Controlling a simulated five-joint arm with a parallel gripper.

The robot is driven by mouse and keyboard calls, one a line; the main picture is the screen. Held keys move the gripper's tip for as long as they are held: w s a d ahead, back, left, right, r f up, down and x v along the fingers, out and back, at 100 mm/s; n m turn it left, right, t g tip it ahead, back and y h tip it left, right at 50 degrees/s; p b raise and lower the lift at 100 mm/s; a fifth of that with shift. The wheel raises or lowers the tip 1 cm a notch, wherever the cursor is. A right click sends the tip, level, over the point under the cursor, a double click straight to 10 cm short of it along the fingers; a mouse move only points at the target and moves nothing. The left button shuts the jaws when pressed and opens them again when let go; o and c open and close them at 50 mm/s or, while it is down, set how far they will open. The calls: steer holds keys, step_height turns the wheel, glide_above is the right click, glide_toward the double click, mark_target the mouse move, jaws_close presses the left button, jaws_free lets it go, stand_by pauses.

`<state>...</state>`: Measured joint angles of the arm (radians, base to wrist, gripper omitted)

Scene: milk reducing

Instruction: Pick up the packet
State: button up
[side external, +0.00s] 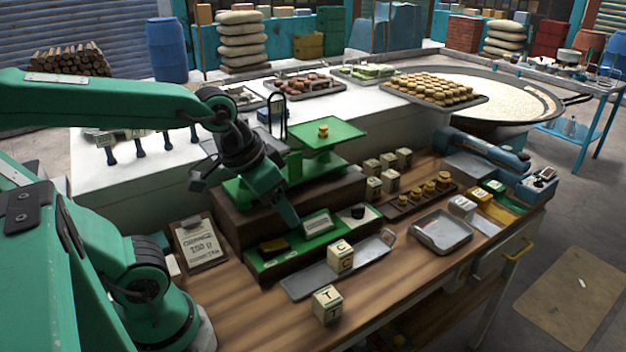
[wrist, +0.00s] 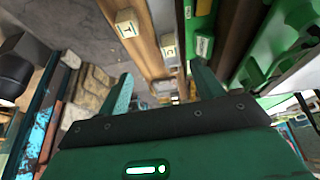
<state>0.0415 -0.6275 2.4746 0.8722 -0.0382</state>
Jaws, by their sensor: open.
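A pale labelled block that may be the packet (side external: 318,223) lies in a long green tray (side external: 262,266) on the wooden bench. A similar pale label shows in the green tray in the wrist view (wrist: 203,46). My gripper (wrist: 163,84) is open, with its two teal fingers apart and nothing between them. In the side view my gripper hangs over the left part of the green tray, one finger near the packet; I cannot tell whether they touch. Two pale lettered cubes, T (side external: 327,304) and C (side external: 340,256), stand in front of the tray.
A green weighing scale (side external: 335,133) stands behind on a dark wooden block. A metal strip tray (side external: 312,285) lies under the C cube. Several pale cubes (side external: 390,185), a steel tray (side external: 441,231) and a price board (side external: 198,242) stand around. Bare wood lies at front.

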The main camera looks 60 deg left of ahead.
steer(key=w+d+f+g, duration=0.3)
steer(key=w+d+f, duration=0.1)
steer(key=f, duration=0.3)
steer(key=g, duration=0.2)
glide_above(328, 296)
steer(key=f, duration=0.7)
steer(key=shift+s+a+f, duration=0.1)
steer(key=shift+a, duration=0.1)
steer(key=shift+d+f, duration=0.2)
steer(key=shift+f, duration=0.25)
steer(key=shift+f, duration=0.15)
steer(key=shift+f, duration=1.15)
steer(key=shift+f, duration=0.15)
steer(key=shift+f, duration=2.45)
